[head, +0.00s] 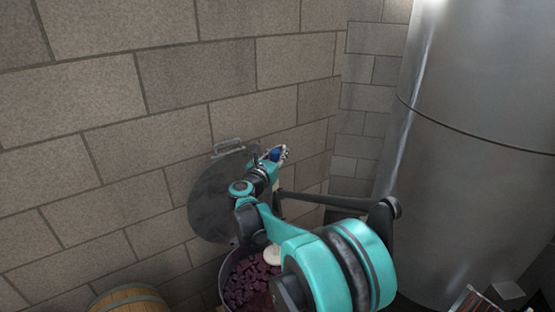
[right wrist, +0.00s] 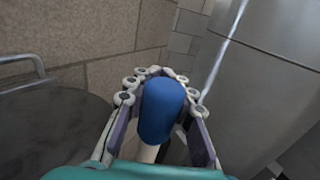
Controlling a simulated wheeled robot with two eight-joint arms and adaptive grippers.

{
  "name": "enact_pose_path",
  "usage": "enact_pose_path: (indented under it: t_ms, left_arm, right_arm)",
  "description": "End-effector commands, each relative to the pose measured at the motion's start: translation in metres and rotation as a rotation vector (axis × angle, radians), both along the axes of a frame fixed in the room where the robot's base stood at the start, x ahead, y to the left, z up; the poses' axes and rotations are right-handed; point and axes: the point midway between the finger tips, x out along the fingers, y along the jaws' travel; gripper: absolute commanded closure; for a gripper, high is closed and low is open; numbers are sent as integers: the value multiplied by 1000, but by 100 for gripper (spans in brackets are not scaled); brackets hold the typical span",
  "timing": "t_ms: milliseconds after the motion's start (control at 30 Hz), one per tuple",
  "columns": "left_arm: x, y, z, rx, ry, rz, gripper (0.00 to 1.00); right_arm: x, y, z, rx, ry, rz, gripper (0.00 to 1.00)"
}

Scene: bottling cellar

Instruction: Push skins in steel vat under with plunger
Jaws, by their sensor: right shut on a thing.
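The steel vat (head: 224,278) stands at the bottom middle of the head view, partly hidden by my right arm. Dark purple skins (head: 243,290) show inside it. My right gripper (head: 277,155) is above the vat, shut on the plunger's blue grip (right wrist: 164,110). The plunger's pale shaft shows below the grip in the right wrist view. Its pale foot (head: 273,255) shows beside my arm, over the skins; I cannot tell whether it touches them. My left gripper is not in view.
A round grey lid (head: 207,205) with a handle stands against the block wall (head: 170,75) behind the vat. A large steel tank (head: 485,110) fills the right side. A wooden barrel (head: 132,299) is at the bottom left. A crate (head: 468,300) shows at the bottom right.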

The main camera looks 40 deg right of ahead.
Motion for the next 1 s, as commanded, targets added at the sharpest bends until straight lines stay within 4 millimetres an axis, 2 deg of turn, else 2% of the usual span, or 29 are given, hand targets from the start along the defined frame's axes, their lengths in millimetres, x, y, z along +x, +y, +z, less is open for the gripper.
enact_pose_path:
  t_ms: [133,333,800,1000]
  left_arm:
    - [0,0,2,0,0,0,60]
    - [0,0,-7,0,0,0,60]
    - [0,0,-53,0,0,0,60]
    - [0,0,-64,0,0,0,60]
  right_arm:
    - [1,-3,5,-1,0,-14,100]
    - [1,-3,-6,-1,0,-16,100]
    - [1,-3,-68,-1,0,-15,100]
    - [1,-3,-83,-1,0,-15,100]
